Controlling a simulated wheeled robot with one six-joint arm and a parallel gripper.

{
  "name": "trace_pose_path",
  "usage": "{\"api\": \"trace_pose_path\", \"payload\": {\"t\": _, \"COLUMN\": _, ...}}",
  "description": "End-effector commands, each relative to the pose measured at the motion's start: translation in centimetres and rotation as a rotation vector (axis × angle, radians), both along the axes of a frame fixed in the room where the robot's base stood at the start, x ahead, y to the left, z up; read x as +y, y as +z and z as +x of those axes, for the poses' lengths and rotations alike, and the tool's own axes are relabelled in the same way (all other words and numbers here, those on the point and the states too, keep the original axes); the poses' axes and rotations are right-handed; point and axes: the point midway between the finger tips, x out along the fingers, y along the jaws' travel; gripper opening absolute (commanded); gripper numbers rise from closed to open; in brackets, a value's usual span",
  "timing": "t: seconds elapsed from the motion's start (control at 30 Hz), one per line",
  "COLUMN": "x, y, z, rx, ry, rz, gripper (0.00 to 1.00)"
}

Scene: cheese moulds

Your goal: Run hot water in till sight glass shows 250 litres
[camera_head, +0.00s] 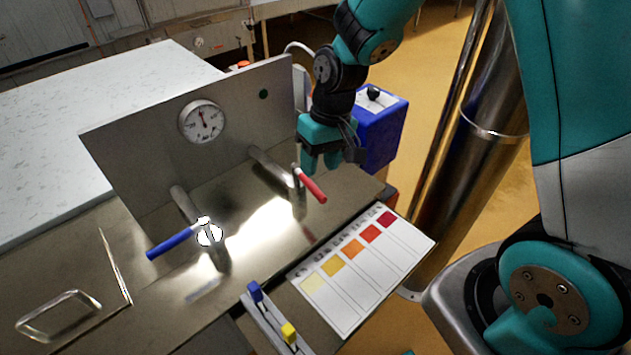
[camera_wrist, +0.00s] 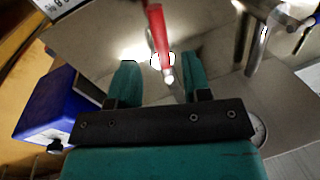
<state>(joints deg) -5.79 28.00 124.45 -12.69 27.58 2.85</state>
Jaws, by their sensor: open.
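The red-handled lever (camera_head: 312,186) sits on a steel valve pipe on the right of the upright metal panel (camera_head: 150,140). The blue-handled lever (camera_head: 172,241) is on a second pipe to its left. My gripper (camera_head: 322,166) is open, just above and beside the red lever. In the wrist view the red lever (camera_wrist: 156,30) reaches between the two teal fingers of my gripper (camera_wrist: 159,64), and I cannot see either finger press on it. A round dial gauge (camera_head: 201,122) is on the panel. I cannot make out a sight glass or any litre marks.
A blue box with a black knob (camera_head: 385,125) stands behind my gripper. A colour chart (camera_head: 362,268) lies at the front right. A rack with blue and yellow pieces (camera_head: 272,322) is at the front edge. A steel column (camera_head: 478,150) stands right.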

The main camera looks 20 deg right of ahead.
Motion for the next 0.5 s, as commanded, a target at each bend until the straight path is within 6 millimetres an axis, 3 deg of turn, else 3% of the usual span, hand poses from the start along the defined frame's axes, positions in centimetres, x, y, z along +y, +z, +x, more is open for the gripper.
{"api": "trace_pose_path", "payload": {"t": 0.2, "x": 0.7, "y": -3.8, "z": -0.2, "rx": 0.004, "ry": 0.001, "rz": -0.001, "gripper": 0.44}}
{"api": "trace_pose_path", "payload": {"t": 0.5, "x": 1.0, "y": -5.3, "z": -0.2, "rx": 0.0, "ry": 0.0, "rz": 0.0, "gripper": 0.44}}
